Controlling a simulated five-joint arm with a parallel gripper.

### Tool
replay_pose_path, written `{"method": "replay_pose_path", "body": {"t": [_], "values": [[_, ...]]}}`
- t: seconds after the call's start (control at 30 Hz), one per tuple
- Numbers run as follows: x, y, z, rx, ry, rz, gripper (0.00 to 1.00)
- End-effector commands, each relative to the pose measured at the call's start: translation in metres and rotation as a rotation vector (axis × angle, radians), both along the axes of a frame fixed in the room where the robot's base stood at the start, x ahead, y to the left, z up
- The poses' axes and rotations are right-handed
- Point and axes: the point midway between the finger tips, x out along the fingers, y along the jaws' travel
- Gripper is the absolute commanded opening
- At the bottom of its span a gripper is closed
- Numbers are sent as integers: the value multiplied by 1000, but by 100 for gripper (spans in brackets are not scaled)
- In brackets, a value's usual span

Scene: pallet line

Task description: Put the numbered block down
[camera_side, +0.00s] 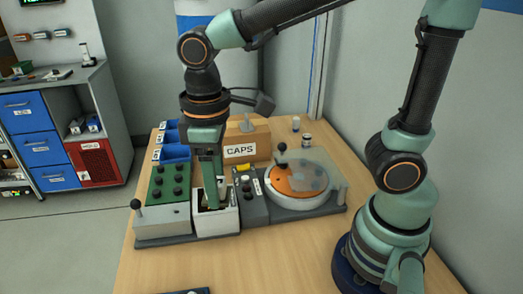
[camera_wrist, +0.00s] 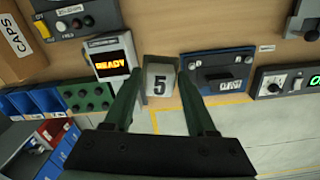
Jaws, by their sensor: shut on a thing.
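The numbered block (camera_wrist: 160,82) is pale with a black "5" on its face and shows in the wrist view between my two green fingers. My gripper (camera_wrist: 160,74) is shut on it. In the side view my gripper (camera_side: 211,204) points straight down at the white-fronted station (camera_side: 217,219) in the middle of the grey base. The block is mostly hidden there by the fingers. I cannot tell whether its underside touches anything.
A green panel with black knobs (camera_side: 168,188) stands left of the station. A grey control unit (camera_side: 251,200) and an orange turntable (camera_side: 295,180) stand to its right. A CAPS box (camera_side: 240,150) is behind. The wrist view shows a lit READY display (camera_wrist: 110,62).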

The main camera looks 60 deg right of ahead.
Motion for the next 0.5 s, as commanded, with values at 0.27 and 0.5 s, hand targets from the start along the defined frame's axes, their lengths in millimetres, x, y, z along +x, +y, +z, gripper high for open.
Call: {"method": "replay_pose_path", "body": {"t": [0.27,0.5], "values": [[-1,-1,-39,-3,7,-2,0],[-1,-1,-98,-4,8,-2,0]]}}
